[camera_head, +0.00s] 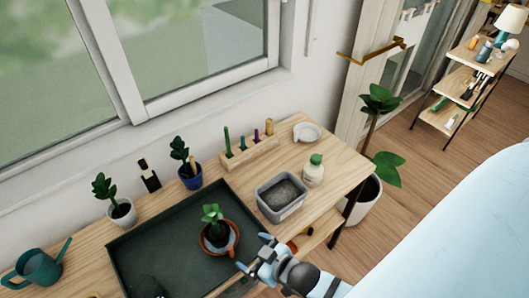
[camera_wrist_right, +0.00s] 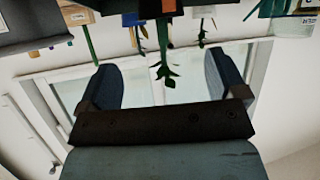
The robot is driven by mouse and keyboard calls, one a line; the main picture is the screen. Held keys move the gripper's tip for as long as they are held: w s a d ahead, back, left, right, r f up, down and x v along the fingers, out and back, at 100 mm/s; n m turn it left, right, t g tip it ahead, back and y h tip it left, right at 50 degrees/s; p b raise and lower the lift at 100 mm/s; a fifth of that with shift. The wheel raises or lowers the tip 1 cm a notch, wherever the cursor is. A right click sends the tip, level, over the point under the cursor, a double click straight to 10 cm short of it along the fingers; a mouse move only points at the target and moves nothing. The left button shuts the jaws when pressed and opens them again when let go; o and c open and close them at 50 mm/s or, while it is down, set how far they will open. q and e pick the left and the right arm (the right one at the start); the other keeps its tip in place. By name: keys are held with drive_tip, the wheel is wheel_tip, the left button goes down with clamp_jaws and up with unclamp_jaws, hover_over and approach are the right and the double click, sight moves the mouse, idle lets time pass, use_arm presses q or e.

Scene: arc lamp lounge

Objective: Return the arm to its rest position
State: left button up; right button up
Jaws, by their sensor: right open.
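My right gripper (camera_head: 254,252) is at the front edge of the wooden table (camera_head: 345,160), just right of the dark green tray (camera_head: 140,240). It is open, with nothing between its fingers. The right wrist view shows both fingers of my right gripper (camera_wrist_right: 162,78) spread apart. Green plants and the window appear upside down beyond them. A small plant in a terracotta pot (camera_head: 219,238) stands in the tray, left of the gripper and apart from it. My left gripper is not in view.
A teal watering can (camera_head: 38,268) and potted plants are at left. A light blue surface (camera_head: 450,230) lies at right, with open floor between.

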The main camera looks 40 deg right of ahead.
drive_tip(key=shift+m+g+h, duration=0.3)
drive_tip(key=shift+m+g, duration=0.2)
drive_tip(key=shift+g, duration=0.3)
drive_tip(key=s+f, duration=0.1)
drive_tip(key=s+d+f, duration=0.1)
drive_tip(key=s, duration=0.1)
drive_tip(key=shift+s+d+f, duration=0.15)
drive_tip(key=shift+d+f, duration=0.2)
drive_tip(key=shift+f, duration=0.05)
